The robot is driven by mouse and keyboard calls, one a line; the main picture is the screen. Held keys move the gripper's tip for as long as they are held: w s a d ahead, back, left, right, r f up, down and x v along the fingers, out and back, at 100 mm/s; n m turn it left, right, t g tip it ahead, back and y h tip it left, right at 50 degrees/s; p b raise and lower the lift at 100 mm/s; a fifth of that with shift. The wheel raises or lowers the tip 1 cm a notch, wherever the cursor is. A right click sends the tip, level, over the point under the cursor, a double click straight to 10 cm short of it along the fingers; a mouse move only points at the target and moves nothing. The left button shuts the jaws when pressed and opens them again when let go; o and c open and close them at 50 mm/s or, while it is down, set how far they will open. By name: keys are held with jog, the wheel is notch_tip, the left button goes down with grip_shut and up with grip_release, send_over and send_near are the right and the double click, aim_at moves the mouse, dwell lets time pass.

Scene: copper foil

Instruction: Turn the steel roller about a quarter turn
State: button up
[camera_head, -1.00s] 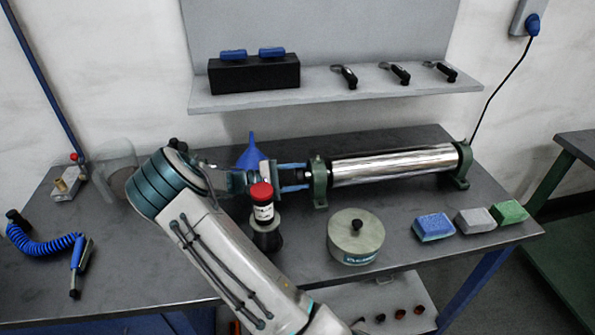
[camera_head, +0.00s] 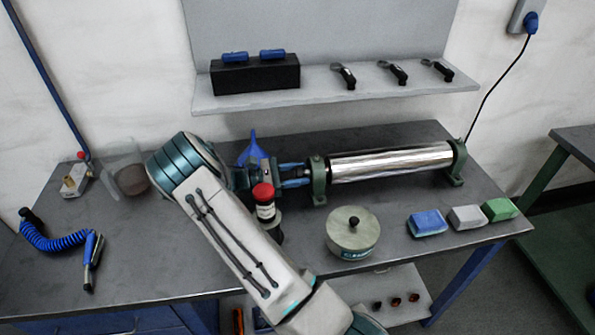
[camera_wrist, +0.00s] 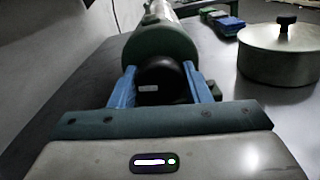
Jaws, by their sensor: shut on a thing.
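The steel roller (camera_head: 392,162) is a shiny cylinder lying level between two green end stands (camera_head: 317,182) on the workbench. My gripper (camera_head: 293,176) is at its left end, reaching in from the left along the roller's axis. In the wrist view, the blue fingers of my gripper (camera_wrist: 165,88) are shut on a black knob (camera_wrist: 162,80) at the roller's end, one finger on each side. The green stand (camera_wrist: 160,42) is just beyond the knob. The roller's far end is hidden in the wrist view.
A red-capped bottle (camera_head: 263,203) stands close in front of my wrist, and a blue funnel (camera_head: 252,150) behind it. A lidded metal pot (camera_head: 352,236) and blue, grey and green sponges (camera_head: 428,223) are in front of the roller. A shelf (camera_head: 330,92) hangs above.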

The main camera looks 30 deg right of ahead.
jog(key=shift+n, duration=0.6)
jog(key=o, duration=0.9)
jog(key=shift+o, duration=0.2)
jog(key=shift+a, duration=0.15)
jog(key=b+v, duration=0.3)
jog(key=v, duration=1)
jog(key=shift+w+a, duration=0.1)
jog(key=shift+a, duration=0.2)
